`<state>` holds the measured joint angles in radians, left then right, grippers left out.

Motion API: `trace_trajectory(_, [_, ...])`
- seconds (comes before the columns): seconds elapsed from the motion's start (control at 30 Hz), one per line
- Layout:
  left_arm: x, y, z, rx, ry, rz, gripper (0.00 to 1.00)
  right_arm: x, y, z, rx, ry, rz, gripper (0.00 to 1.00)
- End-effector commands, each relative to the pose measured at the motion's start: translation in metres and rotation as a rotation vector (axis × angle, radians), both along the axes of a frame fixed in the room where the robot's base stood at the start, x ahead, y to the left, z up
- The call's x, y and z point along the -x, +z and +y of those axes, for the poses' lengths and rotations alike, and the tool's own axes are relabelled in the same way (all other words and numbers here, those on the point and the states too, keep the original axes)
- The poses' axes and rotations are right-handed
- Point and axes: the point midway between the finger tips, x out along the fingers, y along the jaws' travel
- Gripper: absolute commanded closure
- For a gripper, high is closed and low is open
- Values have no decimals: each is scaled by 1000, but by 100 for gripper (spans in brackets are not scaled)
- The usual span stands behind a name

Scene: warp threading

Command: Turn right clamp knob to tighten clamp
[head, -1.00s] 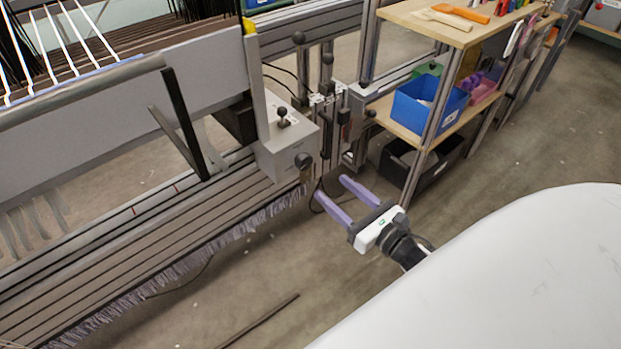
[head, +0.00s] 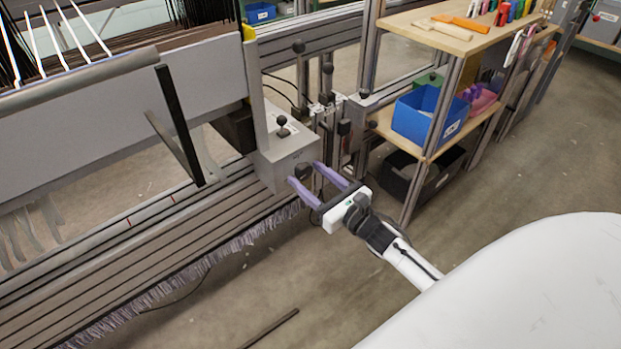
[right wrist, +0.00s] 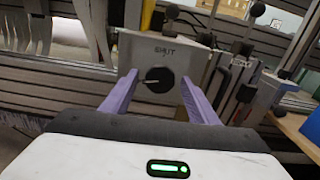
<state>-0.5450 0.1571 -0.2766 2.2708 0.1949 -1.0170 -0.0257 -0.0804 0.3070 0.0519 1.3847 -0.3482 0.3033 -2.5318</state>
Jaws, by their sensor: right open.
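The right clamp knob is a round black knob (head: 303,171) on the front face of a grey clamp box (head: 289,149) at the right end of the loom. In the right wrist view the knob (right wrist: 158,80) shows a light pointer mark aimed left. My right gripper (head: 305,172) is open, its two purple fingers pointing at the box. In the right wrist view the fingers (right wrist: 158,90) stand one on each side of the knob, apart from it. Whether the fingertips reach the box face cannot be told. My left gripper is not in view.
A black ball-topped lever (head: 282,124) stands on top of the box. A wooden shelf unit (head: 433,36) with a blue bin (head: 421,121) stands to the right. Fringe (head: 215,251) hangs along the loom's front edge. The floor between loom and shelf is mostly clear.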

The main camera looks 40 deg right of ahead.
Motion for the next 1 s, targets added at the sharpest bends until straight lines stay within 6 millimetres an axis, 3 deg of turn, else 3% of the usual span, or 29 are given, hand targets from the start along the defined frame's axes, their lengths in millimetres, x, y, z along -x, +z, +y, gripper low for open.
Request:
trace_trajectory(0.13, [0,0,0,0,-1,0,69,0,0,0,0,0,0,49])
trace_trajectory(0.37, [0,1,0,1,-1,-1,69,0,0,0,-1,0,0,87])
trace_trajectory(0.67, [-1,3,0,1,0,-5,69,0,0,0,-37,-1,3,87])
trace_trajectory(1.0, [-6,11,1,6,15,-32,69,1,1,1,-253,0,19,87])
